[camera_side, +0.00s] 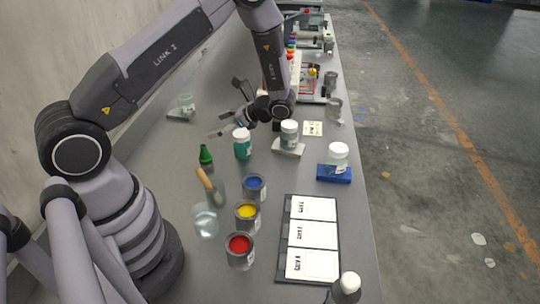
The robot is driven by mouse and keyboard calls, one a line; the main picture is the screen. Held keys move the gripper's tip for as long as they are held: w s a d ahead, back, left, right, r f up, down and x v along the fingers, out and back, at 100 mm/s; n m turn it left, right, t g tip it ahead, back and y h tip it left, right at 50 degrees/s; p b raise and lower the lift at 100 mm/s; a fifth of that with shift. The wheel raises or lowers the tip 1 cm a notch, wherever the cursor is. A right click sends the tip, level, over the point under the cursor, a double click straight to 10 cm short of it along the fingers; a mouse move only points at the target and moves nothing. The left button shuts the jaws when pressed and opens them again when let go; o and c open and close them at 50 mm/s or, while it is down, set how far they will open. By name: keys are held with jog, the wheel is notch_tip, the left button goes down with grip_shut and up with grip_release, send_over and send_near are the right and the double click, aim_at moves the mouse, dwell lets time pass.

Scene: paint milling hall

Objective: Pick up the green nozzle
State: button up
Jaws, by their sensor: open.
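The green nozzle (205,155) is a small dark green cone standing upright on the grey bench, left of a jar with teal contents. My gripper (233,112) is open and empty. It is above and beyond the nozzle in the picture, apart from it, with its fingers pointing to the left. Nothing covers the nozzle in this view.
Near the nozzle stand a teal jar (242,146), a wooden-handled tool (205,181) in a container, and blue (254,185), yellow (247,214) and red (239,249) paint cans. A clear beaker (205,222) stands in front. The bench left of the nozzle is clear.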

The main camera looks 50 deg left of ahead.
aim_at(210, 157)
jog(key=shift+m+y, duration=0.6)
jog(key=shift+m, duration=0.2)
jog(key=f, duration=0.7)
jog(key=a+f, duration=0.1)
jog(key=f, duration=0.3)
jog(key=shift+s, duration=0.25)
jog(key=x, duration=0.5)
jog(key=shift+f, duration=0.1)
jog(key=c, duration=1.3)
jog(key=shift+o, duration=0.2)
